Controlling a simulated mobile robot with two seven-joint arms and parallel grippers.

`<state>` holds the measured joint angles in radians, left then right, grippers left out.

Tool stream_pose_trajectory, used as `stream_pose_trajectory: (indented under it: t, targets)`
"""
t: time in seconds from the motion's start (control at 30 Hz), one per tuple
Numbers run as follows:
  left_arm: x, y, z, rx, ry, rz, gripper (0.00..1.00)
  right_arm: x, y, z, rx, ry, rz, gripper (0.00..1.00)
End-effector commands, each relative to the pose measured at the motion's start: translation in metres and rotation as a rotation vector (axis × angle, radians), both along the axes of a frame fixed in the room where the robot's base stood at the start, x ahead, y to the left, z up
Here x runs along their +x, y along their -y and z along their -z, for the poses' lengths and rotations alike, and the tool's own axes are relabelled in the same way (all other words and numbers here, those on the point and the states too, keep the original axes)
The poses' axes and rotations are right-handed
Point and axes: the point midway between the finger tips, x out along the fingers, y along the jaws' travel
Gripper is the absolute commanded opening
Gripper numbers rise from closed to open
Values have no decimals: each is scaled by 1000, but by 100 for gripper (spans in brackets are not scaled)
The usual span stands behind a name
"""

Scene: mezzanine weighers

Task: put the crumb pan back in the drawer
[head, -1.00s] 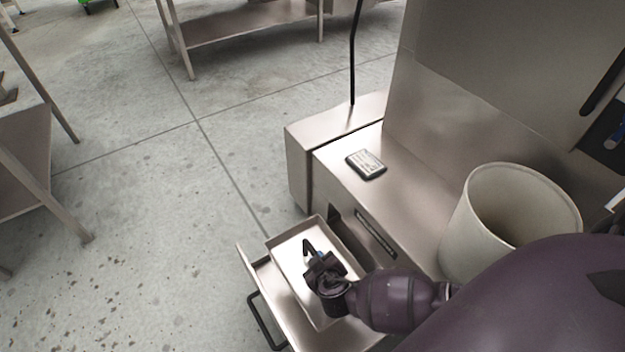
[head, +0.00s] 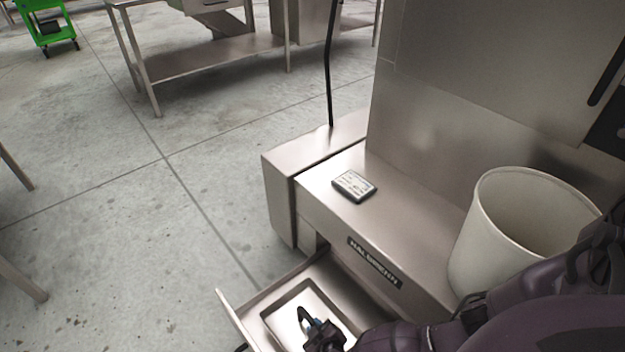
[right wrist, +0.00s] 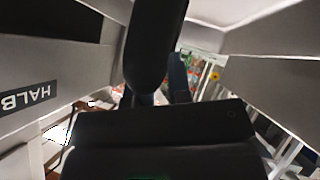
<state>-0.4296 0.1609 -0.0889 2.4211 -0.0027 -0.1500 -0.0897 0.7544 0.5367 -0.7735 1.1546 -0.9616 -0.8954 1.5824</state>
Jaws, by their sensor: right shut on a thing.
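The crumb pan (head: 284,306) is a shallow, shiny metal tray with a raised rim. In the head view it lies within the outline of the pulled-out drawer (head: 255,306), its near part cut off by the picture edge and my arm. I cannot tell whether it rests on the drawer floor. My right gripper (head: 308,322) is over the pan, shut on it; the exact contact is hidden. In the right wrist view the dark fingers (right wrist: 160,75) fill the middle, and the pan cannot be made out clearly. My left gripper is not in view.
The drawer sticks out of a steel machine body with a dark name label (head: 373,262). Open concrete floor lies left; a steel table (head: 200,62) stands behind.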

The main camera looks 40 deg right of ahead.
Motion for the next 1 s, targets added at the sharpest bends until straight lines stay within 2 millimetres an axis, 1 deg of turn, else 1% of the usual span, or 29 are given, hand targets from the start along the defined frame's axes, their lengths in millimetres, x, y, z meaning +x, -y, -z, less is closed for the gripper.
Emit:
stream_pose_trajectory:
  t: [0.1,0.3,0.4,0.73,0.87,0.9,0.97,1.0]
  targets:
    - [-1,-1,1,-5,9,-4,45,1,0,7,-1,2,-1,0]
    - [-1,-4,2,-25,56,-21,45,-2,-1,36,-2,-4,-2,0]
    - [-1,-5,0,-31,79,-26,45,-1,0,43,-1,-2,-1,0]
    - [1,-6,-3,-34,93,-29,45,3,0,42,-1,5,0,0]
    - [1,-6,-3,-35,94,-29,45,2,0,46,0,5,1,0]
    - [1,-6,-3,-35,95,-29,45,2,0,46,0,5,1,22]
    - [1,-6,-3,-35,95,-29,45,2,0,46,0,5,1,31]
    - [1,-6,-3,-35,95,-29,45,2,0,46,-1,5,0,37]
